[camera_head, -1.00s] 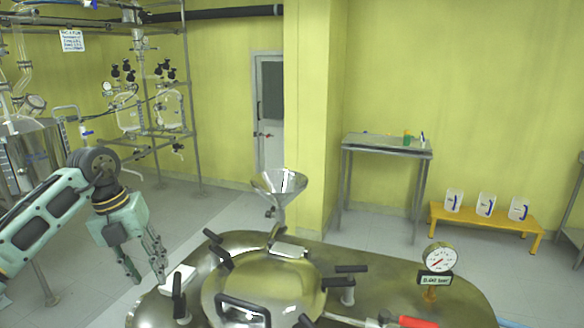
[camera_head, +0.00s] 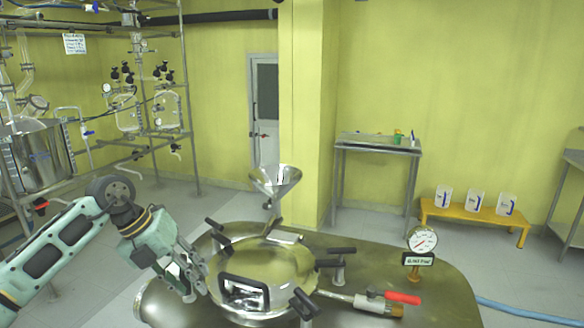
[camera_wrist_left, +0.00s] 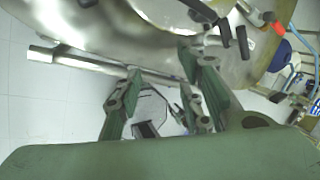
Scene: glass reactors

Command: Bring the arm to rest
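My left arm (camera_head: 68,245), pale green and grey, reaches in from the left in the head view. My left gripper (camera_head: 198,292) points down at the left edge of the steel vessel (camera_head: 440,300), with its fingers in front of the vessel's rim. My right arm and gripper are not in view.
The vessel top carries a round lid (camera_head: 285,262) with black clamps, a steel funnel (camera_head: 275,180), a pressure gauge (camera_head: 422,239) and a red-handled valve (camera_head: 402,297). A glassware rack (camera_head: 187,100) stands at the back left. A yellow bench (camera_head: 470,216) holds white jugs. Floor between is clear.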

